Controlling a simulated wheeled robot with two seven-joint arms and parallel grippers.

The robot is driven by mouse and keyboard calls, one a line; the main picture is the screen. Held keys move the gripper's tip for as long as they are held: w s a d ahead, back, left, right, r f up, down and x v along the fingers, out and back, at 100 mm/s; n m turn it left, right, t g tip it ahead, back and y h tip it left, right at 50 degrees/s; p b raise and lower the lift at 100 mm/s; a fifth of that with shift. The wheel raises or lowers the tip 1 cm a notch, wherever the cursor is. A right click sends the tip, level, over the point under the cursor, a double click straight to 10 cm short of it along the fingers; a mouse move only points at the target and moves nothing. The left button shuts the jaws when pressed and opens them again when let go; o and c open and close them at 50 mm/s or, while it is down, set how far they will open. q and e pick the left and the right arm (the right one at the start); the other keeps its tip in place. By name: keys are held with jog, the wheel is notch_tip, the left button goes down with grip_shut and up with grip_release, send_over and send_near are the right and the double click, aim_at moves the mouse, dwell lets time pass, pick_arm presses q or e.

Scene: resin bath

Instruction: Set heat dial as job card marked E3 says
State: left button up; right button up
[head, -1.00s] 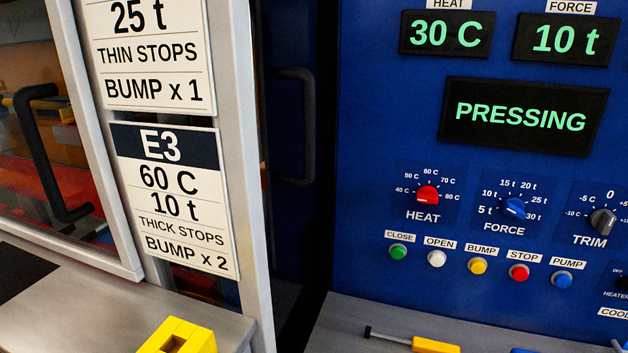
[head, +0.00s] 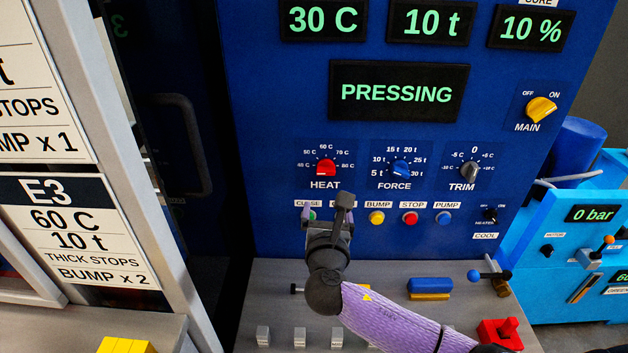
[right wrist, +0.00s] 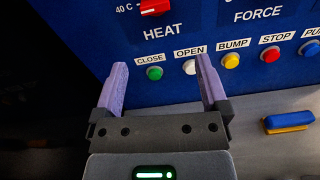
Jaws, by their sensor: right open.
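The job card marked E3 (head: 75,235) hangs at the left in the head view and reads 60 C, 10 t, thick stops, bump x 2. The red heat dial (head: 326,167) is on the blue panel above the word HEAT, with marks from 40 C to 80 C around it. Its exact setting is too small to read surely. The heat display (head: 323,20) reads 30 C. My right gripper (head: 326,210) is open and empty, below the heat dial and apart from it. In the right wrist view the dial (right wrist: 155,7) is partly cut off at the top.
The force dial (head: 400,169) and trim dial (head: 469,172) are right of the heat dial. A row of push buttons lies below; my gripper partly hides CLOSE and OPEN, which show in the wrist view. The middle display (head: 398,92) reads PRESSING. A grey ledge (head: 262,290) juts out below.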

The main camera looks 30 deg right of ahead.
aim_at(326, 172)
jog(key=shift+n+t, duration=0.3)
jog(key=shift+n, duration=0.3)
jog(key=b+x, duration=0.1)
jog(key=x, duration=0.5)
jog(key=r+b+x, duration=0.1)
jog(key=x, duration=0.2)
jog(key=shift+w+d+b, duration=0.1)
jog(key=shift+w+b, duration=0.2)
jog(key=shift+w, duration=0.05)
jog(key=shift+w+d+r, duration=0.2)
jog(key=shift+w+d, duration=0.05)
jog(key=shift+w, duration=0.1)
grip_shut()
